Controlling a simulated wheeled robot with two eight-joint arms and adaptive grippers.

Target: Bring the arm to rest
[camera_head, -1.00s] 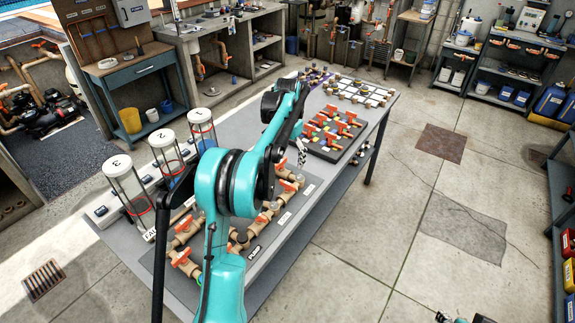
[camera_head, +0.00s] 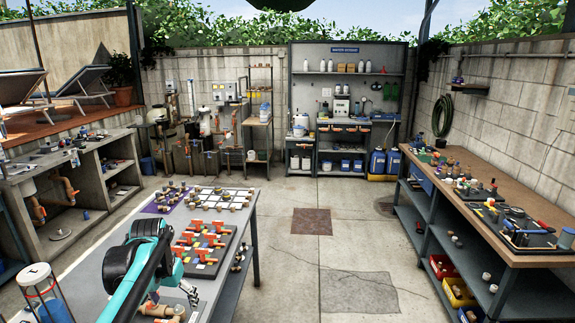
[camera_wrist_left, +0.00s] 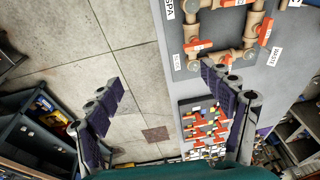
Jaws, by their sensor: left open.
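My left arm is teal and black and reaches over the grey work table (camera_head: 254,205) from the lower left of the head view. My left gripper (camera_head: 186,293) shows small beyond the arm, over the table's right side, partly hidden. In the left wrist view its two fingers (camera_wrist_left: 165,82) stand wide apart with nothing between them. Below them are the table's edge and the concrete floor. My right gripper is not in view.
A board of orange-handled valves (camera_head: 207,246) and a white grid (camera_head: 222,198) lie on the table. A clear cylinder (camera_head: 45,300) stands at its lower left. A loaded workbench (camera_head: 500,225) lines the right wall. The floor between (camera_head: 325,255) is open.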

